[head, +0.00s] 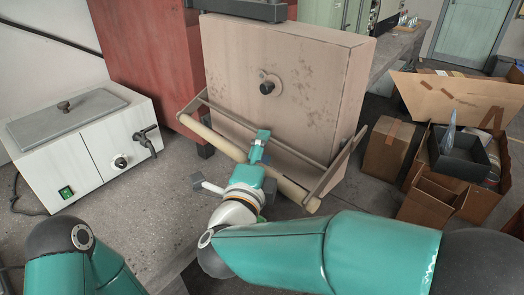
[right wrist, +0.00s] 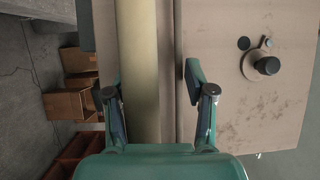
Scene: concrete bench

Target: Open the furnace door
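The furnace door (head: 290,75) is a worn beige panel with a dark round knob (head: 267,87); it also shows in the right wrist view (right wrist: 265,110). A pale round handle bar (head: 215,139) runs across its lower front on two side arms. My right gripper (head: 259,146) is at the middle of this bar. In the right wrist view the bar (right wrist: 138,70) passes between the two spread fingers (right wrist: 152,85); a gap shows between the bar and the right finger. My left gripper is out of view; only part of my left arm shows at lower left.
A white lidded bath (head: 82,155) with a tap stands at the left. A red cabinet (head: 145,55) stands behind it. Cardboard boxes (head: 388,146) and a dark tray (head: 460,155) are at the right.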

